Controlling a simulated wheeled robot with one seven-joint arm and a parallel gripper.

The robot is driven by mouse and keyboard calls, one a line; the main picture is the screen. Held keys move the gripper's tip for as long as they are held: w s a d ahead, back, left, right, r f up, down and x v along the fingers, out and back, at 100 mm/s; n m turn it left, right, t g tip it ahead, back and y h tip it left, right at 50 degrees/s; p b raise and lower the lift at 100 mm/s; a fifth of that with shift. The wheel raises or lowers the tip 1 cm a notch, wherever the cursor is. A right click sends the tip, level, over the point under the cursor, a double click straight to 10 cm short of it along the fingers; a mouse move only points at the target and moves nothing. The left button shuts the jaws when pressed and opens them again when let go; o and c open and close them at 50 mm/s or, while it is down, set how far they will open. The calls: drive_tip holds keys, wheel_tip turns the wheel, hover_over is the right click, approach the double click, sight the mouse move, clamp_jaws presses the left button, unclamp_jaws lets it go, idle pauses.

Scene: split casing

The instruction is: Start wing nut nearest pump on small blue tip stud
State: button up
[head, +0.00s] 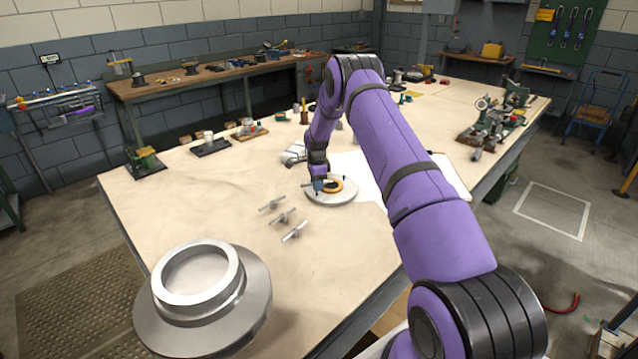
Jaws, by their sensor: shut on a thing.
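My gripper (318,186) points down at the left part of a round pale grey casing disc (342,199) on the table. It is shut on a small grey piece that shows at its left side, apparently a wing nut (306,185). I cannot tell whether this piece touches a stud. The disc carries an orange-yellow ring (337,185) with a dark centre. Studs and any blue tip are too small or hidden behind the gripper. Three loose grey wing nuts lie in a slanting row left of the disc: far (271,204), middle (282,217) and near (295,232).
A white sheet (360,172) lies behind the disc. A green and grey machine (490,122), possibly the pump, stands at the right of the table.

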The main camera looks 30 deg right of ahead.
drive_tip(key=shift+f, duration=0.5)
idle(0.3)
drive_tip(key=shift+a+m, duration=0.15)
drive_tip(key=shift+m, duration=1.05)
drive_tip(key=m, duration=1.1)
drive_tip(key=o, duration=1.1)
drive_tip(key=shift+c, duration=0.2)
drive_tip(key=shift+r, duration=2.45)
drive_tip(key=shift+r, duration=0.1)
